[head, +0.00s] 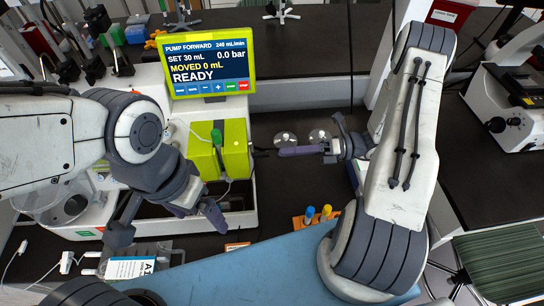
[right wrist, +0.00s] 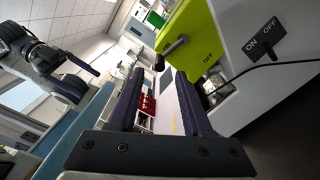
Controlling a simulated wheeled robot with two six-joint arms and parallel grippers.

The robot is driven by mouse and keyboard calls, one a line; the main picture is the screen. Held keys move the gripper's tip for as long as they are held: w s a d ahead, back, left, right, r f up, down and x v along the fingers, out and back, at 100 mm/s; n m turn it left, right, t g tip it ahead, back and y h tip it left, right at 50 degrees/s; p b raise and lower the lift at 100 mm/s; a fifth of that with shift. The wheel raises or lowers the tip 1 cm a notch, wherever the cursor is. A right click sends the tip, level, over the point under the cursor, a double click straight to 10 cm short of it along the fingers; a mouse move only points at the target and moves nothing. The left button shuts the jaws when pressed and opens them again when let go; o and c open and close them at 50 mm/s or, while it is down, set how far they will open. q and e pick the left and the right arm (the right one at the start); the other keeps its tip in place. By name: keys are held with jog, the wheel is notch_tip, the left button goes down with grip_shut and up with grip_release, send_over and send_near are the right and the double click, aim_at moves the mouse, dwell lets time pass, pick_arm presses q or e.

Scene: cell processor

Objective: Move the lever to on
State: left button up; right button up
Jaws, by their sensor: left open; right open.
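The cell processor (head: 250,213) is a white housing with a lime-green pump block (head: 236,150). In the right wrist view, a dark grey lever (right wrist: 175,46) sticks out of the green face (right wrist: 205,35), between ON and OFF markings. A black switch handle (right wrist: 266,49) sits on the white side panel, also beside ON and OFF lettering. Which position each is in is unclear. My right gripper (head: 318,139) is open and empty, right of the machine and apart from it; its fingers also show in the right wrist view (right wrist: 155,74). My left gripper (head: 166,221) is open and empty, before the housing.
The screen (head: 210,68) reads READY. An orange rack (head: 304,220) with blue and yellow-capped tubes stands near the blue surface (head: 225,272). A microscope (head: 512,105) stands at the right.

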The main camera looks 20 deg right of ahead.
jog(key=b+v, duration=0.1)
jog(key=v, duration=0.2)
jog(key=shift+d, duration=0.3)
